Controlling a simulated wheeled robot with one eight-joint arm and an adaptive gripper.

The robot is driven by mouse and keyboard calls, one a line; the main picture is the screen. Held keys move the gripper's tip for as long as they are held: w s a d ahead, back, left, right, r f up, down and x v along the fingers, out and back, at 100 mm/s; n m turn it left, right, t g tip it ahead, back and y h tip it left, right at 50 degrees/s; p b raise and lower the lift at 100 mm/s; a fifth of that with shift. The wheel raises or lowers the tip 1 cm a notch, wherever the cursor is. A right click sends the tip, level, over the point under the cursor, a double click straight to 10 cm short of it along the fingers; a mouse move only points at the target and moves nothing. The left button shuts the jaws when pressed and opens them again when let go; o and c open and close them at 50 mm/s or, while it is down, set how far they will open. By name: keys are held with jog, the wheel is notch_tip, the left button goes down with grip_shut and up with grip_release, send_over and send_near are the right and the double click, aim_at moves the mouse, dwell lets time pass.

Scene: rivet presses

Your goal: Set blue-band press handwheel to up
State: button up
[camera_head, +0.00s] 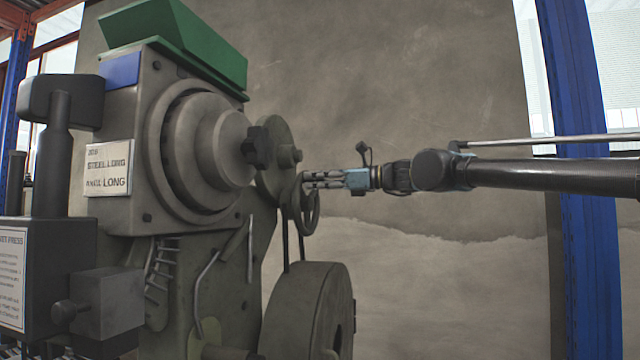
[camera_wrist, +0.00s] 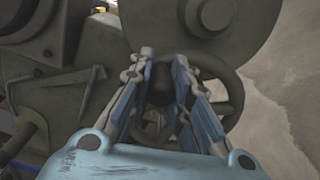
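The press (camera_head: 130,210) with a blue band (camera_head: 120,70) near its top fills the left of the head view. A small handwheel, a thin dark ring (camera_head: 309,212), sits on its right side below a round disc (camera_head: 275,135). In the wrist view the handwheel rim (camera_wrist: 238,95) curves behind the right finger. My gripper (camera_head: 308,180) reaches in from the right at the handwheel's upper part. In the wrist view its fingers (camera_wrist: 166,60) converge on both sides of a dark knob (camera_wrist: 162,88) of the handwheel; they look closed on it, though the contact is partly hidden.
A green hopper (camera_head: 180,40) tops the press. A dark star knob (camera_head: 257,147) is close left of my gripper, and a large drum (camera_head: 305,310) stands below. A blue post (camera_head: 580,180) rises at the right, beneath and behind my arm. The grey wall area between is open.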

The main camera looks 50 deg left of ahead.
jog(key=o, duration=0.4)
jog(key=shift+w+a, duration=0.1)
jog(key=shift+w, duration=0.1)
jog(key=shift+c, duration=0.2)
jog(key=shift+s, duration=0.1)
jog(key=v, duration=1.2)
jog(key=shift+c, duration=0.4)
